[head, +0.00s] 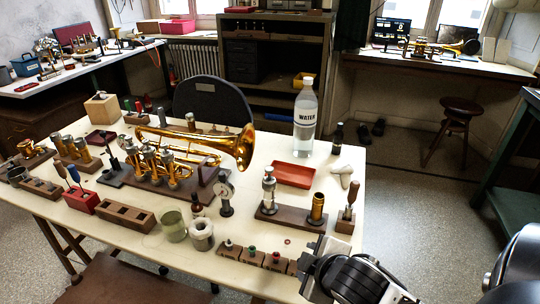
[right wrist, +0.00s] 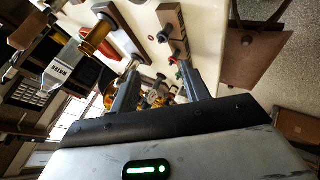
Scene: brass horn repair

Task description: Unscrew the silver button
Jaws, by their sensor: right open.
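A silver valve (head: 268,188) with a small button-like top stands upright on a dark wooden base (head: 291,219) at the table's right part. A brass cylinder (head: 317,208) stands on the same base and also shows in the right wrist view (right wrist: 97,39). I cannot tell for certain which part is the silver button. My right gripper (head: 312,254) is at the table's front right edge, right of the row of small button blocks. In the right wrist view its two fingers (right wrist: 160,85) are apart with nothing held between them. My left gripper is not in view.
Button blocks (head: 252,257) line the front edge. A brass horn (head: 205,147) lies behind, with a water bottle (head: 305,120) at the back.

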